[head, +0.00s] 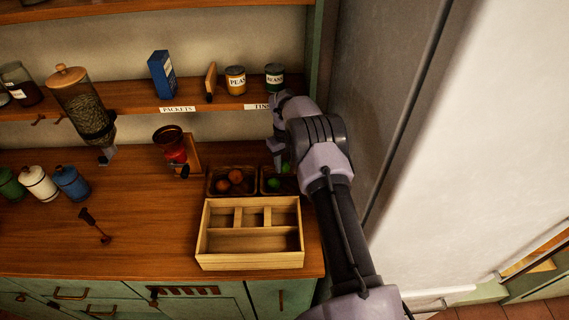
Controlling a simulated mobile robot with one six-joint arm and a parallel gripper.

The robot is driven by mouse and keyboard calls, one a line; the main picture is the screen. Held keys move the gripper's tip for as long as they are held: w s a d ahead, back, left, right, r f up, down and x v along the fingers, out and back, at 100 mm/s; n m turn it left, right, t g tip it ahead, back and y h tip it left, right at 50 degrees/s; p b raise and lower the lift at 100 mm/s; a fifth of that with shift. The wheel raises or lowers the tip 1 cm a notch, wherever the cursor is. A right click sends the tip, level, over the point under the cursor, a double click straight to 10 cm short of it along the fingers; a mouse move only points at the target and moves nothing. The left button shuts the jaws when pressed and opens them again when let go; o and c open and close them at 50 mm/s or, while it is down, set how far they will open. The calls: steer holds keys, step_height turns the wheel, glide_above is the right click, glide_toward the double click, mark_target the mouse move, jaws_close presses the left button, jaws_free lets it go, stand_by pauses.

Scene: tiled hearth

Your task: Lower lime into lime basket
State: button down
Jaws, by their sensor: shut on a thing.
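The lime basket (266,188) is a small dark basket at the right end of the wooden counter, partly covered by my arm. Some green shows in it, too dark to count. My gripper (278,164) points down just above this basket. It is shut on a small bright green lime (286,168), of which only a part shows beside the fingers. I cannot tell whether the held lime touches anything in the basket.
A matching basket (211,186) of orange-brown round fruit adjoins on the left. An empty divided wooden tray (250,262) stands in front. A shelf (215,112) with tins and a blue packet (162,75) is behind. A tall grey panel (375,80) rises at right.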

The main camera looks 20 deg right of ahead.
steer(key=shift+f, duration=0.25)
steer(key=c, duration=0.9)
jaws_free()
steer(key=shift+o, duration=0.2)
steer(key=shift+r, duration=0.15)
